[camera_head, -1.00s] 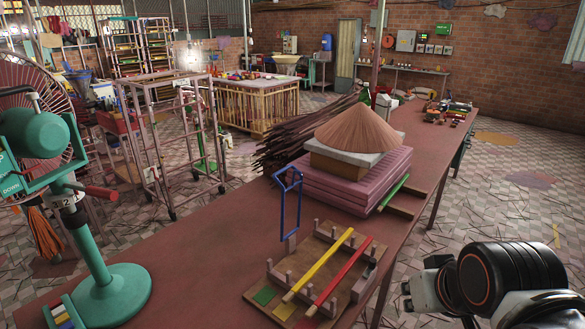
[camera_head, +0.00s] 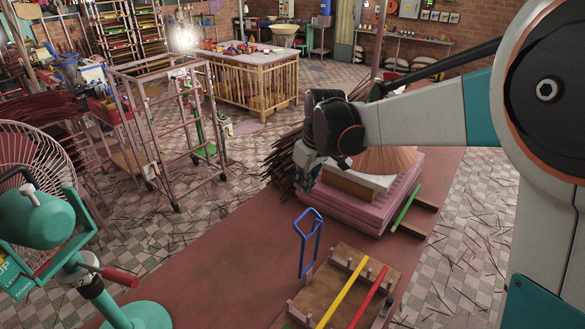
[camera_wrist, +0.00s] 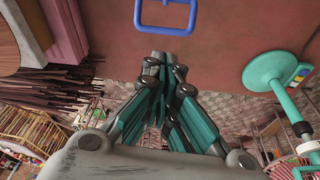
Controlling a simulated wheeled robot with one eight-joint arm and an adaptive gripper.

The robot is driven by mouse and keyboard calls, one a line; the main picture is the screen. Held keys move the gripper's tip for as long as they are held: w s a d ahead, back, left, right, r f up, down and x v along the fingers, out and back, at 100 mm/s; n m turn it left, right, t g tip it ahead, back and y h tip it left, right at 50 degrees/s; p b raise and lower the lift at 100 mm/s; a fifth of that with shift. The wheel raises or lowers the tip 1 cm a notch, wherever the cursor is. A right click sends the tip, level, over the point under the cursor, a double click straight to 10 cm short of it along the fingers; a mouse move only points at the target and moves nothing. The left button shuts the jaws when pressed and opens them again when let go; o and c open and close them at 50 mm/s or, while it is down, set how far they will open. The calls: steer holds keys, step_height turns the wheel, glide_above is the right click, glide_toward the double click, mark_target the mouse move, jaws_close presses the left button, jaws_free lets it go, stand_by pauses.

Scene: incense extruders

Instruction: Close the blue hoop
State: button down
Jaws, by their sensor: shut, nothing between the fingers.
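The blue hoop (camera_head: 303,257) is a tall blue frame standing upright at the far left corner of a wooden board (camera_head: 333,279). Its upper part looks bent over at an angle. In the wrist view, part of the hoop (camera_wrist: 165,29) shows at the top edge, just beyond my fingertips and apart from them. My gripper (camera_wrist: 163,58) is shut and empty.
A yellow stick (camera_head: 342,293) and a red stick (camera_head: 371,297) lie across the pegged board. A pink stack (camera_head: 372,212) with a straw hat stands behind it, with a green stick (camera_head: 405,203) beside it. The table between fan and hoop is clear.

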steer(key=w+a+f+n+p, duration=0.1)
steer(key=w+a+n+p, duration=0.1)
steer(key=w+a+p, duration=0.15)
steer(key=s+d+p+x, duration=0.1)
steer(key=x, duration=0.8)
steer(key=shift+s+d+f+g, duration=0.4)
steer(key=shift+s+d+f, duration=0.05)
steer(key=shift+s+f, duration=0.25)
steer(key=shift+s+d, duration=0.15)
